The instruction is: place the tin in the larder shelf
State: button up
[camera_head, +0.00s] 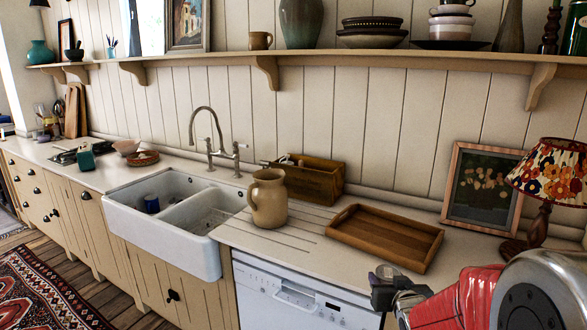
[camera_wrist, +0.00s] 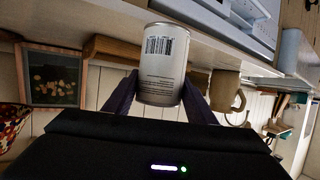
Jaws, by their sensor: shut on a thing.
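A pale grey tin (camera_wrist: 163,65) with a barcode on its label sits between the two dark fingers of my gripper (camera_wrist: 160,98) in the wrist view. The gripper is shut on it, with one finger against each side. In the head view my gripper (camera_head: 387,288) is at the lower right, in front of the worktop near the wooden tray; the tin cannot be made out clearly there. A long wooden wall shelf (camera_head: 330,60) runs along the back wall. No shelf that I can tell to be the larder shelf is in view.
The worktop holds a wooden tray (camera_head: 385,236), a tan jug (camera_head: 268,198), a wooden box (camera_head: 306,180), a framed picture (camera_head: 482,187) and a lamp (camera_head: 552,174). A white double sink (camera_head: 180,210) is left of the jug. Patterned rug (camera_head: 45,290) and floor lie at left.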

jog(key=a+f, duration=0.3)
jog(key=a, duration=0.6)
jog(key=shift+f+n+y, duration=0.2)
jog(key=shift+n+y, duration=0.1)
jog(key=shift+y, duration=0.1)
jog(key=w+d+r+m+h, duration=0.1)
jog(key=w+d+r, duration=0.2)
jog(key=r, duration=0.5)
jog(key=w+d+r, duration=0.3)
jog(key=r, duration=0.5)
jog(key=s+d+r+h, duration=0.1)
jog(key=d+r, duration=0.1)
jog(key=r, duration=0.7)
jog(key=d+r, duration=0.2)
jog(key=r, duration=0.7)
jog(key=s+d+r+m, duration=0.1)
jog(key=s+r, duration=1)
jog(key=r, duration=0.3)
jog(key=s+r+h, duration=0.1)
jog(key=s+r, duration=1.1)
jog(key=r, duration=0.2)
jog(key=shift+s+d+r+m, duration=0.25)
jog(key=shift+d+r+m, duration=0.1)
jog(key=shift+m, duration=0.05)
jog(key=shift+s, duration=0.15)
